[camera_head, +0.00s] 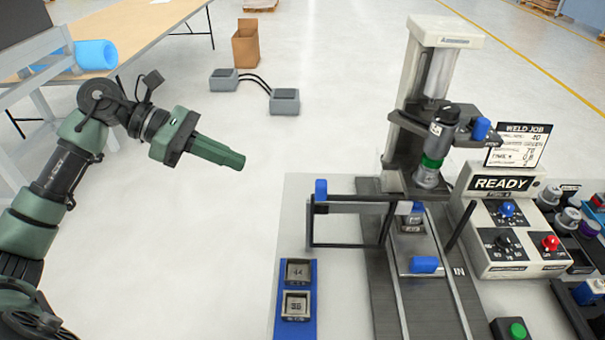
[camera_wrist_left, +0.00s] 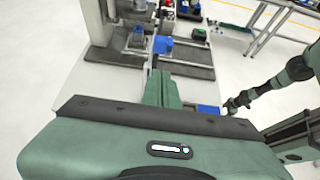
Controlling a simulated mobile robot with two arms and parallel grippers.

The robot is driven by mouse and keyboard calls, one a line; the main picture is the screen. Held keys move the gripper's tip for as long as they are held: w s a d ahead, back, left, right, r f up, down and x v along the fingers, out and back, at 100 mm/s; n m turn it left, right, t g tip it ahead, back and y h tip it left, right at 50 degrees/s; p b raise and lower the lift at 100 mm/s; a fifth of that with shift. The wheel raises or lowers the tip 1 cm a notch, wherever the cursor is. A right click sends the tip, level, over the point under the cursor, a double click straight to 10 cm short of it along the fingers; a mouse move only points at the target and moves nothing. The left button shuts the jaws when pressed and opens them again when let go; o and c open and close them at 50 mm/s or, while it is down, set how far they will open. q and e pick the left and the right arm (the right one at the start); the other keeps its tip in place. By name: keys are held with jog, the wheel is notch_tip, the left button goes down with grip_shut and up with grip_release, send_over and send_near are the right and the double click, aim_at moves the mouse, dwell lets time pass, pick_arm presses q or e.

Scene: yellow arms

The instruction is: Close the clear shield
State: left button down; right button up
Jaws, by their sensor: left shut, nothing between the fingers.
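The clear shield (camera_head: 345,243) is a see-through panel in a dark frame with a pale top bar. It stands out to the left of the welding station's grey track, with a blue knob (camera_head: 320,189) at its upper left corner. My left gripper (camera_head: 243,162) is shut and empty, in the air to the left of the shield and apart from it. Its green fingers (camera_wrist_left: 160,88) are together in the left wrist view, pointing toward the station. In that view a dark green arm of mine comes in from the right; its gripper (camera_wrist_left: 232,104) is too small to read.
The welding head (camera_head: 432,150) hangs over the track (camera_head: 375,300). A READY control box (camera_head: 510,225) stands right of it. A blue tray (camera_head: 296,328) with two marked metal parts lies in front of the shield.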

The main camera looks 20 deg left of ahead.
pick_arm(q)
jog(key=d+r+p+x, duration=0.1)
jog(key=p+x, duration=0.6)
jog(key=x, duration=0.6)
jog(key=shift+r, duration=0.25)
jog(key=shift+w+d, duration=0.15)
jog(key=w+d+b, duration=0.2)
jog(key=w+d, duration=0.1)
jog(key=d, duration=0.5)
jog(key=w+d+b, duration=0.3)
jog(key=d, duration=0.5)
jog(key=shift+d, duration=0.4)
jog(key=shift+r, duration=0.15)
